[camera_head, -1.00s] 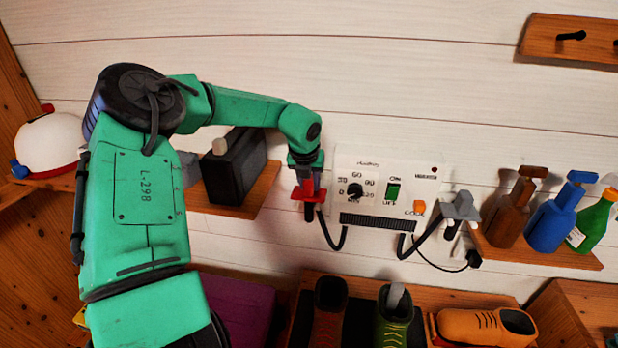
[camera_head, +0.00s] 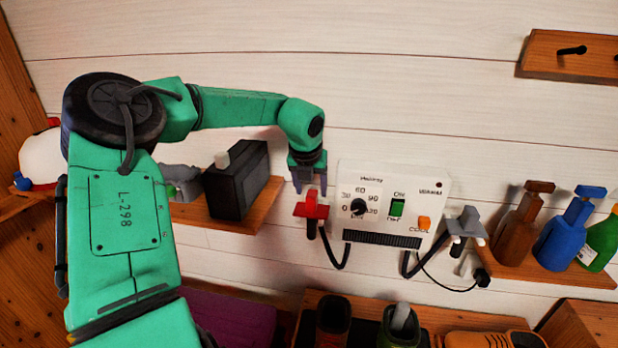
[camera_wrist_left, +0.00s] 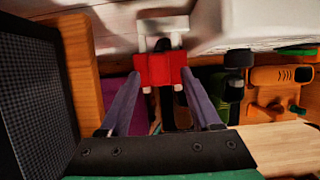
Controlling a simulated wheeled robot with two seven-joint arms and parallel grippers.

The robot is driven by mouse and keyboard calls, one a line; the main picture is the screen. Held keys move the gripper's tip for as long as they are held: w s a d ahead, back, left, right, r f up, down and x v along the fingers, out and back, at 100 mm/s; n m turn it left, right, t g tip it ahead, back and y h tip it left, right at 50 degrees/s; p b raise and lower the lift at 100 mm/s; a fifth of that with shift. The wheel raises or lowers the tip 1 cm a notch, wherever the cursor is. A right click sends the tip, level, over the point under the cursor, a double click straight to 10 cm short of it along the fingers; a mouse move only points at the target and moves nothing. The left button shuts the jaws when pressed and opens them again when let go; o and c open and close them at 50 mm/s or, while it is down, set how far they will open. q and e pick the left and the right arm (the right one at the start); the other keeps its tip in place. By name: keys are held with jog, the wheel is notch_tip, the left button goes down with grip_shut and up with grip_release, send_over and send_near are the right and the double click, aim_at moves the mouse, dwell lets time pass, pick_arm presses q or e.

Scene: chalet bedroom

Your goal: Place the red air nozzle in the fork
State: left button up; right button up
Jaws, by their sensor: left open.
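The red air nozzle (camera_head: 311,208) hangs upright at the left side of the white control box, with a black hose curving from its lower end. In the left wrist view the red nozzle (camera_wrist_left: 160,69) sits at a pale fork (camera_wrist_left: 162,23) on the wall; its exact seating is partly hidden. My left gripper (camera_head: 310,189) is open just above the nozzle, fingers pointing down. In the left wrist view the fingers (camera_wrist_left: 162,76) stand apart on either side of the red body, with visible gaps. My right gripper is not in view.
The white control box (camera_head: 388,190) with dial and switches is close to the right. A grey nozzle (camera_head: 465,221) hangs beyond it. A black box (camera_head: 237,180) stands on the left shelf. Bottles (camera_head: 563,232) stand at right; shoes (camera_head: 400,322) are below.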

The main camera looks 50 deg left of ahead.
pick_arm(q)
jog(key=b+v, duration=0.1)
jog(key=v, duration=0.6)
jog(key=shift+r+b, duration=0.2)
jog(key=shift+b, duration=0.1)
jog(key=shift+s, duration=0.2)
